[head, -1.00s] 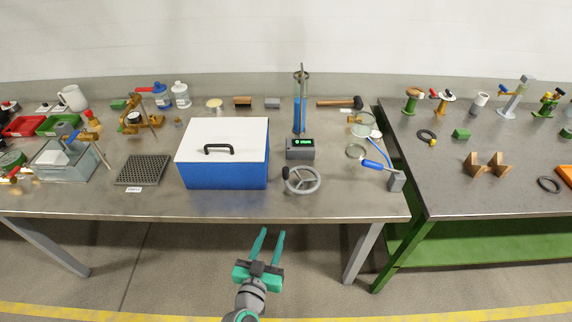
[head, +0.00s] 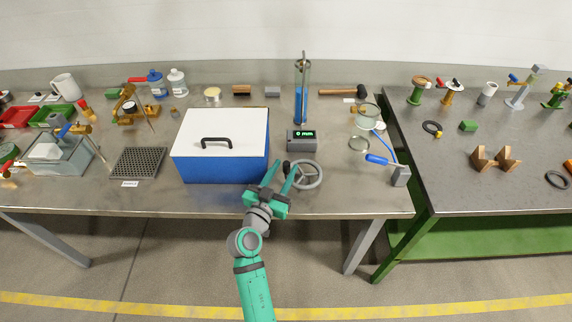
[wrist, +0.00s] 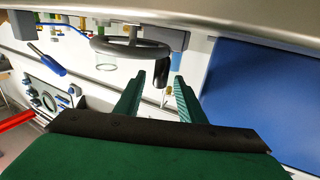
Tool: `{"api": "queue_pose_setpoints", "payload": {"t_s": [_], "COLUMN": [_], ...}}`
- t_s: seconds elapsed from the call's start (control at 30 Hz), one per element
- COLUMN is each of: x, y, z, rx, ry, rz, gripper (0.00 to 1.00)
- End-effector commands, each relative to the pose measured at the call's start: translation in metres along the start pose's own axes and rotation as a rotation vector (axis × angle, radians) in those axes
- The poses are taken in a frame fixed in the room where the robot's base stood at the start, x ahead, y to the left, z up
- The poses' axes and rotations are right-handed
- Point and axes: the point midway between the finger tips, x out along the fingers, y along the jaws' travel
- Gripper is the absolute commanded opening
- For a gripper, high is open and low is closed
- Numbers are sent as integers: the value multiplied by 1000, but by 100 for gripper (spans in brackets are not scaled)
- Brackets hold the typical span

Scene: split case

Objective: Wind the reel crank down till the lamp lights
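The reel crank is a grey handwheel (head: 311,183) with a dark knob (head: 286,164) on its left rim, at the front of the table. In the wrist view the grey wheel (wrist: 126,49) is at the top, and its dark handle (wrist: 163,72) shows between my fingertips. My gripper (head: 284,167) is open at the wheel's left side, and its fingers also show in the wrist view (wrist: 159,78). I cannot tell whether they touch the handle. Behind the wheel a grey box (head: 301,141) has a glowing green display. I cannot make out a separate lamp.
A blue case (head: 224,170) with a white lid stands close left of my gripper. A tall stand with a blue column (head: 300,104) is behind the box. A blue-handled tool (head: 378,159) and grey block lie to the right. A second table (head: 450,190) stands further right.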

Motion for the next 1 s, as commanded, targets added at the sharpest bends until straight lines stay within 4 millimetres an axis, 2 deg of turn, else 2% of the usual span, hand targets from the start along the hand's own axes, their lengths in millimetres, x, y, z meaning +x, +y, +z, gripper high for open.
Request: {"api": "queue_pose_setpoints", "payload": {"t_s": [0.2, 0.57, 0.7, 0.73, 1.0], "x": [22, 25, 25, 25, 24], "y": [0, -3, -4, -4, -3], "z": [0, 0, 0, 0, 0], "rx": [0, 0, 0, 0, 0], "ry": [1, 0, 0, 0, 0], "rz": [0, -4, -6, -6, -12], "gripper": [36, 36, 5, 0, 0]}}
